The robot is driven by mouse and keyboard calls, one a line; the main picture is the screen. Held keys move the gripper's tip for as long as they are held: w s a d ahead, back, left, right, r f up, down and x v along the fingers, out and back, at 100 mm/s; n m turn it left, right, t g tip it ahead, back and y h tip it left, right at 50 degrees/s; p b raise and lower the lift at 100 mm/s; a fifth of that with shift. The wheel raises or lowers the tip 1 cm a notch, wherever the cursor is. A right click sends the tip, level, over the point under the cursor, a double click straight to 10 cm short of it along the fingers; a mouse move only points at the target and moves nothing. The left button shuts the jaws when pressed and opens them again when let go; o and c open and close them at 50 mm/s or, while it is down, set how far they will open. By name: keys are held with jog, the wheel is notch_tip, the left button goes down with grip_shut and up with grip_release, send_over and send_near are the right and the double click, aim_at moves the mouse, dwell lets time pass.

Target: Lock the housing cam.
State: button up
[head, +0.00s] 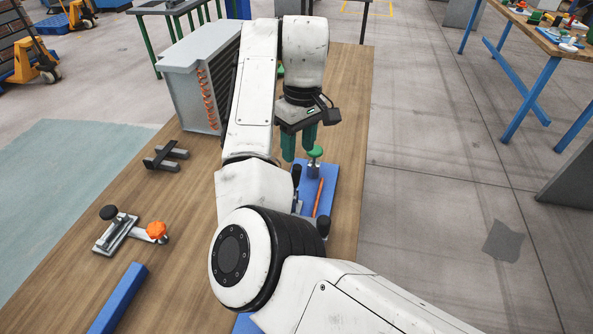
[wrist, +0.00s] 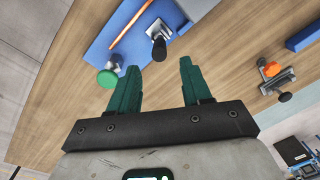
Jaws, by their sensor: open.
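A blue plate (head: 329,182) lies on the wooden bench, partly hidden by my arm. It carries a green round knob (head: 315,152), a black-tipped upright handle (head: 296,173) and an orange rod (head: 318,197). Another black knob (head: 323,226) stands nearer to me. I cannot tell which part is the housing cam. My gripper (head: 299,148) points down over the plate's far end, its green fingers apart and empty. In the wrist view, the black handle (wrist: 158,49) shows beyond the gap between the fingertips (wrist: 158,68), and the green knob (wrist: 107,79) lies left of the left finger.
A metal clamp with an orange knob (head: 156,229) and a black knob (head: 108,212) sits on the bench's left. A blue bar (head: 118,298), a dark forked block (head: 165,156) and a grey finned unit (head: 191,84) also stand there. Bare wood (head: 195,190) separates them from my arm.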

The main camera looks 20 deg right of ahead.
aim_at(296, 184)
jog(key=f, duration=0.9)
jog(key=shift+s+a+f+p, duration=0.1)
jog(key=shift+a+p, duration=0.15)
jog(key=shift+p, duration=0.15)
grip_shut()
